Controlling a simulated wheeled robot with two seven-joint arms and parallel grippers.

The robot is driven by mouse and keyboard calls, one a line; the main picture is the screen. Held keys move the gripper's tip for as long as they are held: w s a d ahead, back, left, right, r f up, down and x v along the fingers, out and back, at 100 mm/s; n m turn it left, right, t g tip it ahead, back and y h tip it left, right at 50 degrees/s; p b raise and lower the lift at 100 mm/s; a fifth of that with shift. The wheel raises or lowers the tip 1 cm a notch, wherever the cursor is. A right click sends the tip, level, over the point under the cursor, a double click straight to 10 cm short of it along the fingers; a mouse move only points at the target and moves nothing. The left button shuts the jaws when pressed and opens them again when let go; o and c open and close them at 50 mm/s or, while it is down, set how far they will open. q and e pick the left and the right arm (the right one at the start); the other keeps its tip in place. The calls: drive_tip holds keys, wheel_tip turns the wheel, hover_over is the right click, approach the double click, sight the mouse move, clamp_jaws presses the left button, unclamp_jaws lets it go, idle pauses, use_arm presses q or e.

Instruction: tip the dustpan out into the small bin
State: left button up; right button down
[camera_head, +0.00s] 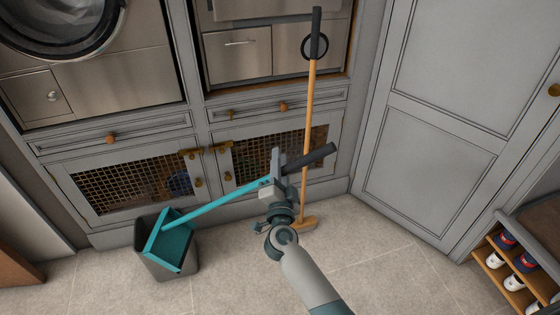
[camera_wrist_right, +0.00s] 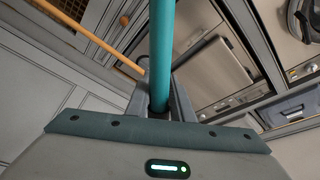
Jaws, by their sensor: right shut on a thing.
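The dustpan (camera_head: 173,246) is teal with a long teal handle and a dark grip end. Its pan is tilted at the mouth of the small bin (camera_head: 179,272), a dark grey open-topped bin on the floor at the lower left. My right gripper (camera_head: 276,178) is shut on the dustpan's handle near the dark grip. In the right wrist view the teal handle (camera_wrist_right: 162,45) runs up between the fingers. Whether anything lies in the pan or the bin is hidden. My left gripper is not in view.
A broom (camera_head: 308,130) with a wooden handle stands upright against the cabinets, just behind my right gripper. Cabinets with mesh doors (camera_head: 135,182) line the back. A shoe rack (camera_head: 515,265) stands at the right. The tiled floor (camera_head: 400,275) between is clear.

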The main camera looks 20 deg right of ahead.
drive_tip(key=shift+s+d, duration=0.25)
drive_tip(key=shift+s, duration=0.4)
drive_tip(key=shift+s+d, duration=0.2)
drive_tip(key=shift+s, duration=0.45)
drive_tip(key=s+r+n+y, duration=0.1)
drive_tip(key=s+r+y, duration=0.1)
drive_tip(key=s, duration=0.8)
drive_tip(key=s+r+n+y, duration=0.2)
drive_tip(key=s+r+y, duration=0.1)
drive_tip(key=s, duration=0.8)
drive_tip(key=shift+d+r+t+y, duration=0.15)
drive_tip(key=shift+d+t+y, duration=0.15)
drive_tip(key=shift+t, duration=0.1)
